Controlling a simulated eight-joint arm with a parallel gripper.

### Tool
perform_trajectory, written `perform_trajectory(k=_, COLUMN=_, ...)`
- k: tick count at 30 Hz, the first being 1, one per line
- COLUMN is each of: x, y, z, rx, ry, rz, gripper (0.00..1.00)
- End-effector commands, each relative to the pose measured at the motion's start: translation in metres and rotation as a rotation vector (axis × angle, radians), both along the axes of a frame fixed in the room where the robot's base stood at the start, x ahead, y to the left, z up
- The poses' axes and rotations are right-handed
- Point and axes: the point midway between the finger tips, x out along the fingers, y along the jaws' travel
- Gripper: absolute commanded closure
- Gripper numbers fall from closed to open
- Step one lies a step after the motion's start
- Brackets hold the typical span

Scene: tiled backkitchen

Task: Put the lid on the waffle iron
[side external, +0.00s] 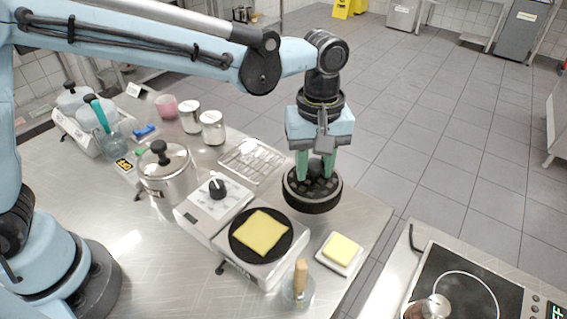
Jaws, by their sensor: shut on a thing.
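The waffle iron (231,257) is a white appliance with a dial, standing on the steel counter. Its round black plate (237,246) faces up, uncovered, with a square yellow slab (262,232) lying on it. My gripper (315,172) is shut on the knob of the round black lid (313,203). The lid hangs roughly level, apart from the iron, above and to the right of its plate. A grid pattern shows on the lid's top. The fingers hide part of the knob, and the lid's underside is hidden.
A wire rack (251,161) lies behind the iron. A lidded steel pot (166,178) stands to its left. A small white dish with a yellow block (342,248) and a glass with a wooden-handled tool (299,283) stand to the right. A cooktop (470,280) is at the lower right.

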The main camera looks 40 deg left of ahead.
Motion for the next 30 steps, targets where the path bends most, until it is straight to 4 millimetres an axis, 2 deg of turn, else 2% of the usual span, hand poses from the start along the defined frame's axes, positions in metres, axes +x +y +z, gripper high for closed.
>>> perform_trajectory(k=1, x=-0.011, y=-0.007, z=0.008, rx=0.000, ry=0.000, rz=-0.006, gripper=1.00)
perform_trajectory(k=6, x=-0.037, y=-0.025, z=0.027, rx=0.000, ry=0.000, rz=-0.004, gripper=1.00)
perform_trajectory(k=14, x=-0.060, y=-0.037, z=0.043, rx=0.000, ry=0.000, rz=0.000, gripper=1.00)
perform_trajectory(k=17, x=-0.069, y=-0.029, z=0.047, rx=0.000, ry=0.000, rz=0.001, gripper=1.00)
perform_trajectory(k=21, x=-0.087, y=-0.010, z=0.052, rx=-0.001, ry=-0.001, rz=0.001, gripper=1.00)
perform_trajectory(k=30, x=-0.115, y=0.021, z=0.054, rx=-0.001, ry=-0.001, rz=0.001, gripper=1.00)
